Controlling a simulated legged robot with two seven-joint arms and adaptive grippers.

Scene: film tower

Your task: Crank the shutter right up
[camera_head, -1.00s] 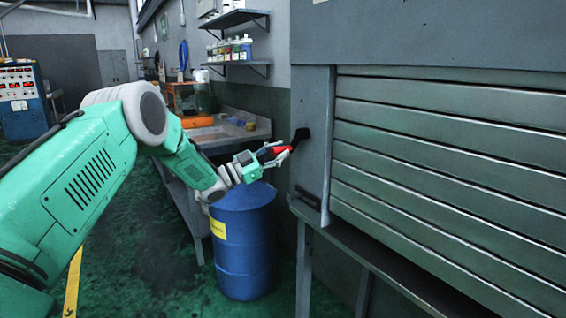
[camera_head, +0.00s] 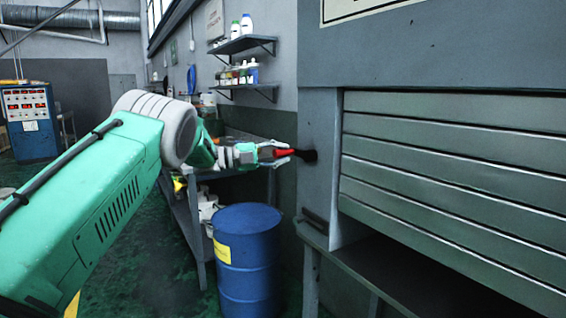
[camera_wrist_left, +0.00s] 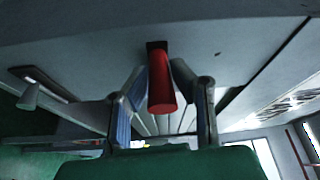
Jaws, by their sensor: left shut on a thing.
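The grey slatted shutter (camera_head: 450,180) fills the right of the head view. Its bottom edge stands above the counter, with a dark gap below. The red crank handle (camera_head: 283,153) sticks out from a black piece (camera_head: 309,156) on the frame post left of the shutter. My left gripper (camera_head: 277,153) is shut on the red handle. In the left wrist view the red handle (camera_wrist_left: 160,82) lies between the two fingers of my left gripper (camera_wrist_left: 157,85), its free end toward the camera. My right gripper is not in view.
A counter ledge (camera_head: 410,275) runs below the shutter. A blue barrel (camera_head: 248,260) stands on the floor below my left arm. A workbench stands behind the arm, and wall shelves (camera_head: 245,45) hold bottles. A blue control cabinet (camera_head: 32,120) is far left.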

